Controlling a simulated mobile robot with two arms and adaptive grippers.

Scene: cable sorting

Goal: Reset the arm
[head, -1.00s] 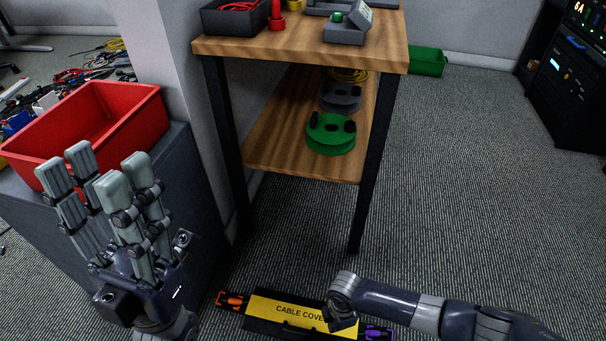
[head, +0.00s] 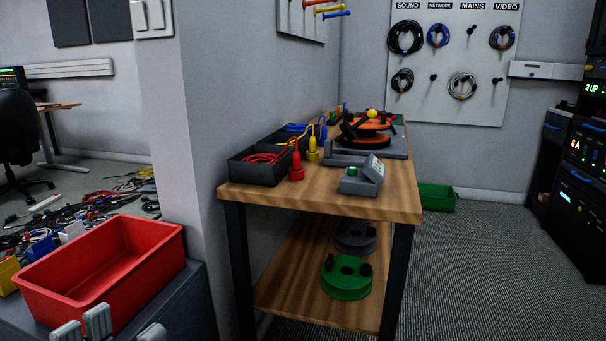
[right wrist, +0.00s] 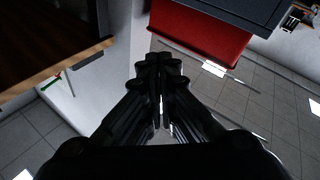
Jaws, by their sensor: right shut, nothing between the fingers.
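My left gripper (head: 118,328) shows only as grey fingertips at the bottom left of the head view, in front of the red bin. Its fingers are straight and stand apart, with nothing seen between them. The rest of that hand is cut off by the frame. My right gripper (right wrist: 160,75) is in the right wrist view, its black fingers together and empty. It touches nothing that I can make out. My right arm is not in the head view.
A red bin (head: 88,292) sits on a grey cabinet (head: 190,312) at left. A wooden workbench (head: 320,205) holds black trays, plugs and a grey device (head: 362,178). A green reel (head: 347,280) lies on its lower shelf. Floor (head: 480,265) at right is clear.

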